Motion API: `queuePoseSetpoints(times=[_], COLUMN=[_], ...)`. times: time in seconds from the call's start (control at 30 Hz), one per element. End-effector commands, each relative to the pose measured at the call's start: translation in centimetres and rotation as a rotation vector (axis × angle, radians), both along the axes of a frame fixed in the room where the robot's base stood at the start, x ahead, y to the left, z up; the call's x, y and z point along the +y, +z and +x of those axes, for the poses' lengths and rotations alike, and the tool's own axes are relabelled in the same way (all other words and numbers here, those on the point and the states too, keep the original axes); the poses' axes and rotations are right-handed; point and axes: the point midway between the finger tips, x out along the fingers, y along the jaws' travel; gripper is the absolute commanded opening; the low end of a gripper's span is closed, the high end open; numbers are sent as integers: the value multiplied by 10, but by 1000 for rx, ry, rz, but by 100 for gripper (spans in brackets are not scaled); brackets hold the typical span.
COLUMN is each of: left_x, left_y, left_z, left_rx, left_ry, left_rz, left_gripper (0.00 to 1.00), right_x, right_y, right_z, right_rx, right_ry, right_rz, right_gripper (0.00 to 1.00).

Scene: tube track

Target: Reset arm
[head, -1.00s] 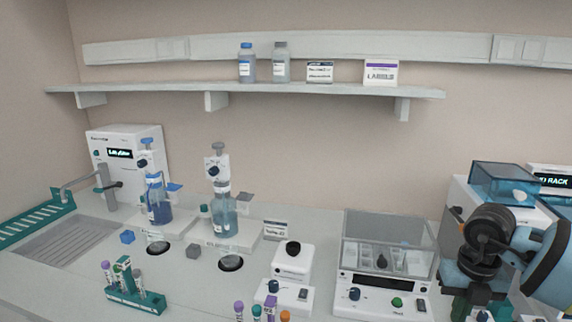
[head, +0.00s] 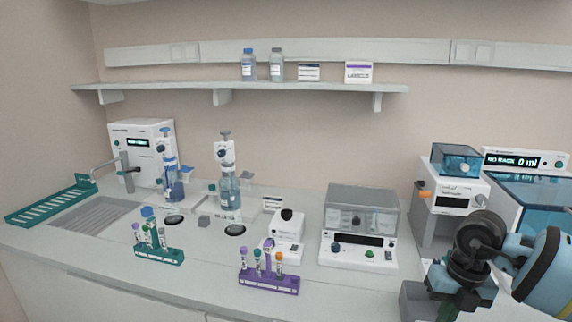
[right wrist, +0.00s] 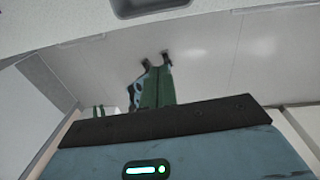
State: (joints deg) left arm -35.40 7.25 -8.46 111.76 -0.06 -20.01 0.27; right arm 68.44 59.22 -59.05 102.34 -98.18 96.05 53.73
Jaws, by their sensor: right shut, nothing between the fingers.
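My right arm comes in at the lower right of the head view, in front of the bench's right end. Its hand is mostly hidden behind the arm links there. In the right wrist view my right gripper (right wrist: 156,62) has its green fingers together with nothing between them. Pale panel surfaces lie beyond it. My left arm and left gripper are not in view.
A green rack (head: 160,256) and a purple rack (head: 270,284), each with several tubes, stand at the bench front. A clear-lidded device (head: 358,256) stands left of my right arm. A white machine with a blue lid (head: 456,160) stands behind it. Open bench lies between the racks.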

Motion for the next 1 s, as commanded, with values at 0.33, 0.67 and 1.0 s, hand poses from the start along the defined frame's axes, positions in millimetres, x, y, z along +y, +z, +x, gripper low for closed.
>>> queuePoseSetpoints(times=[0.33,0.67,1.0], left_x=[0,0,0], left_y=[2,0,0], left_z=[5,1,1], left_rx=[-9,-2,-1], left_ry=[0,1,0], left_rz=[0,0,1], left_gripper=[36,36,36], right_x=[145,268,261], right_y=[-48,-30,-44], right_z=[-35,-69,-48], right_rx=[64,67,-10], right_ry=[169,-32,-773], right_rz=[563,1334,1807], right_gripper=[0,0,0])
